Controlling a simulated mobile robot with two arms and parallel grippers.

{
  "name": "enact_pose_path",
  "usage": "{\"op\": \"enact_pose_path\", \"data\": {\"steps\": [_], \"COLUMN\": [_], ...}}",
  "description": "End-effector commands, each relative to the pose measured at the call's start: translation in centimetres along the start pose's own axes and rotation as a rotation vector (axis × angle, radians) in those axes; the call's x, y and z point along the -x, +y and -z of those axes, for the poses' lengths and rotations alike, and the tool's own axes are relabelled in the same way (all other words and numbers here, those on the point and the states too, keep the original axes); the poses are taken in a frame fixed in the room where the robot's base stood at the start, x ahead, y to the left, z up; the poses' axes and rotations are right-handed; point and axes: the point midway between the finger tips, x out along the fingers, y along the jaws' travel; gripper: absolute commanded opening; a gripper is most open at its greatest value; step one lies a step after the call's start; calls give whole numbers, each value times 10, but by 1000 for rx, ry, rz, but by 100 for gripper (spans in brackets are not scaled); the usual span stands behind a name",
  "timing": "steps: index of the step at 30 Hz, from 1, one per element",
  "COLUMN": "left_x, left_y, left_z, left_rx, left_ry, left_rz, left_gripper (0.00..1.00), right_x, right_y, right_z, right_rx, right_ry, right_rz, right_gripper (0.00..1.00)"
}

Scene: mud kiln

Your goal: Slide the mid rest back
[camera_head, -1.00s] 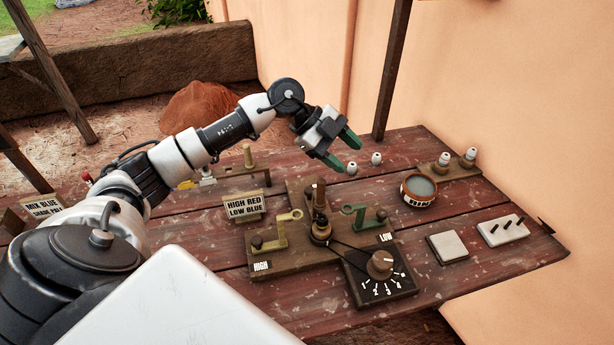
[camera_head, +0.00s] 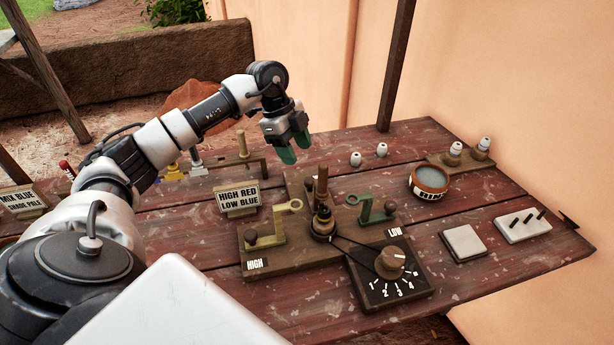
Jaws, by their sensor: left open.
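A wooden fixture stands mid-table with a spindle (camera_head: 322,219) and an upright wooden post (camera_head: 321,185) at its centre. A yellow-olive rest (camera_head: 277,227) with a ringed arm is on the side marked HIGH. A green rest (camera_head: 367,211) with a ringed arm is on the side marked LOW. I cannot tell for sure which part is the mid rest. My left gripper (camera_head: 294,147) is open and empty, its green fingertips pointing down, above and behind the fixture, apart from it. My right gripper is not in view.
A numbered dial box (camera_head: 390,275) sits in front, joined to the spindle by a dark cord. A HIGH RED LOW BLUE sign (camera_head: 238,199) stands left. A round bowl (camera_head: 428,183), square pad (camera_head: 463,244) and pegged block (camera_head: 523,226) lie right. A dark pole (camera_head: 397,65) rises behind.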

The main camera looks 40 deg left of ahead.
Motion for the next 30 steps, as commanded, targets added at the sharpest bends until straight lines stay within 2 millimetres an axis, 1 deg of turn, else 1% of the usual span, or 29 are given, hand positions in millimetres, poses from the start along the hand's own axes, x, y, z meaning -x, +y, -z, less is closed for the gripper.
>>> {"op": "enact_pose_path", "data": {"steps": [1,6,9,12,16,24,26,30], "left_x": [-11,-44,-59,-70,-77,-78,-78,-78], "left_y": [0,0,0,0,0,0,0,0], "left_z": [1,1,1,0,0,0,0,0], "left_rx": [0,0,-1,-1,-1,-1,-1,-1], "left_ry": [1,2,2,1,1,1,1,1], "left_rz": [-4,-4,-2,-2,0,0,0,0], "left_gripper": [54,54,54,54,54,54,47,25], "right_x": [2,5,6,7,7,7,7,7], "right_y": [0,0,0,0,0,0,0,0], "right_z": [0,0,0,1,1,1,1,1], "right_rx": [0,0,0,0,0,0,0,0], "right_ry": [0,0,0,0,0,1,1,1], "right_rz": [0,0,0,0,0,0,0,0], "right_gripper": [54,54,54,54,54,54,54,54]}}
